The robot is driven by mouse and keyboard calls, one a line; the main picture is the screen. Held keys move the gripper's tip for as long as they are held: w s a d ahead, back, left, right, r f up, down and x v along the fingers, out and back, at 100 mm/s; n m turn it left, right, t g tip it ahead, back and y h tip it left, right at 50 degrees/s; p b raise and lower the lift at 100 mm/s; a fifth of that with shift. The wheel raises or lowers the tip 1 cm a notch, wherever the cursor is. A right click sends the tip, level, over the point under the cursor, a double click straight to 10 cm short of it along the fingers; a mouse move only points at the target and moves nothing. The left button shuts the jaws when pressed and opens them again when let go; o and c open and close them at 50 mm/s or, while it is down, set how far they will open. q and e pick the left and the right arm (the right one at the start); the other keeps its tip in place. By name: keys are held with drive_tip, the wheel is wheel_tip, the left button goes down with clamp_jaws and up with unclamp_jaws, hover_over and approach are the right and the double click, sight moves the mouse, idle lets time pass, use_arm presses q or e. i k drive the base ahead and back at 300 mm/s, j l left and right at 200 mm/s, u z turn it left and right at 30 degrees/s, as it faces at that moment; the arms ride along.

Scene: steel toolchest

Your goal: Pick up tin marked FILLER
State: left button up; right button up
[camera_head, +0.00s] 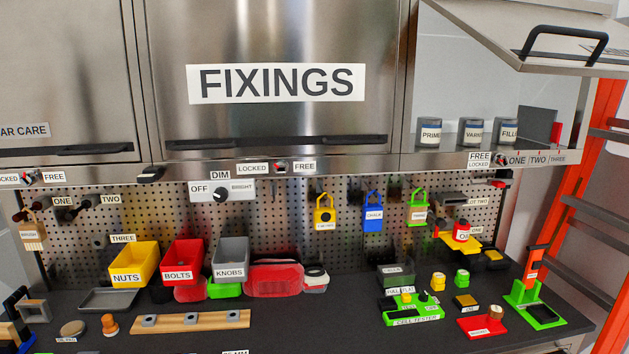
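The tin whose label reads "FILL…" (509,132) stands upright on the shelf of the open cabinet at the upper right. It is dark with a pale label; the end of the word is cut off from sight. A tin labelled "VARNI…" (473,133) stands just left of it, and a tin labelled "PRIM…" (430,133) is further left. A dark upright panel (539,126) is close on its right. Neither of my grippers shows in the head view.
The cabinet's raised door (520,30) hangs over the tins, with a black handle. The shelf's front edge (430,161) carries a labelled latch. The FIXINGS cabinet (270,125) is shut. Below, the worktop (330,325) holds bins, tools and green trays. An orange frame (585,160) stands at right.

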sight(505, 128)
drive_tip(key=z, duration=1.25)
drive_tip(key=l+u, duration=0.15)
drive_tip(key=u, duration=0.25)
drive_tip(key=i+l+u, duration=0.1)
drive_tip(key=u, duration=0.3)
drive_tip(key=l+u, duration=0.5)
drive_tip(key=l, duration=0.6)
drive_tip(key=l+u, duration=0.1)
drive_tip(key=l, duration=1.5)
drive_tip(key=i+l, duration=0.7)
